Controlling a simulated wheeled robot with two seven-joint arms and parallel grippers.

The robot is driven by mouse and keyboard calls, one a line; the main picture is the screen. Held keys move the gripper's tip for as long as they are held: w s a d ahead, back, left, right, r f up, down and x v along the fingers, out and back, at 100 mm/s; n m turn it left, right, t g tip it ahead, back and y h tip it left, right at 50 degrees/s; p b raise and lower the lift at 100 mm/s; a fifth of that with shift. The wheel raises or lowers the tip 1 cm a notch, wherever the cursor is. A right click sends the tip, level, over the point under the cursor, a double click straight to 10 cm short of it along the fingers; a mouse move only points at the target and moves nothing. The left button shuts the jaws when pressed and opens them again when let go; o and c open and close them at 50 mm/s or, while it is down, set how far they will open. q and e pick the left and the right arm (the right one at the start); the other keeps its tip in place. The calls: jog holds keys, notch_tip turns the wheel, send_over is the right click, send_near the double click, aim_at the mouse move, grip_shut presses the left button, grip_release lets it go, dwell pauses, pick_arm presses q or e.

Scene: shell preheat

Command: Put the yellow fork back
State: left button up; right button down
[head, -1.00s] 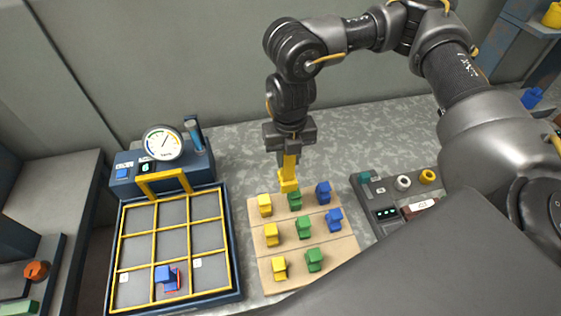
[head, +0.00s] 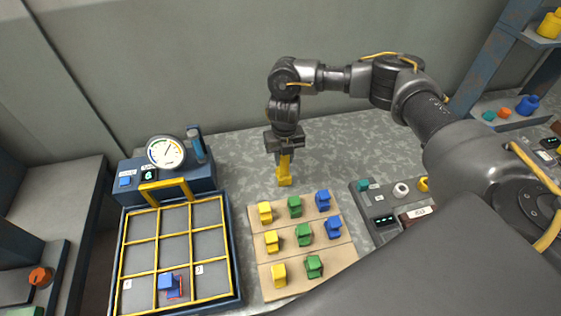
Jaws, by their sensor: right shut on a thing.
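A yellow fork piece (head: 285,175) hangs roughly upright in my right gripper (head: 284,153), which is shut on it. Its lower end shows just behind the back edge of the wooden board (head: 299,259); its exact height above the bench is hard to tell. The board carries more small pieces in rows: yellow ones at left, such as one at the back (head: 265,212), green ones (head: 295,207) in the middle and blue ones (head: 323,200) at right. My left gripper is not in view.
Left of the board is a blue tray with a yellow grid (head: 157,240), a blue piece (head: 167,283) in a front cell, and a gauge (head: 165,152) behind. A control box (head: 368,203) stands at right, partly covered by my arm. The bench behind the board is clear.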

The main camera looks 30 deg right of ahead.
aim_at(283, 174)
jog(key=shift+d+f, duration=0.1)
jog(key=shift+f, duration=0.8)
jog(key=shift+f, duration=0.2)
jog(key=c, duration=1.1)
grip_release()
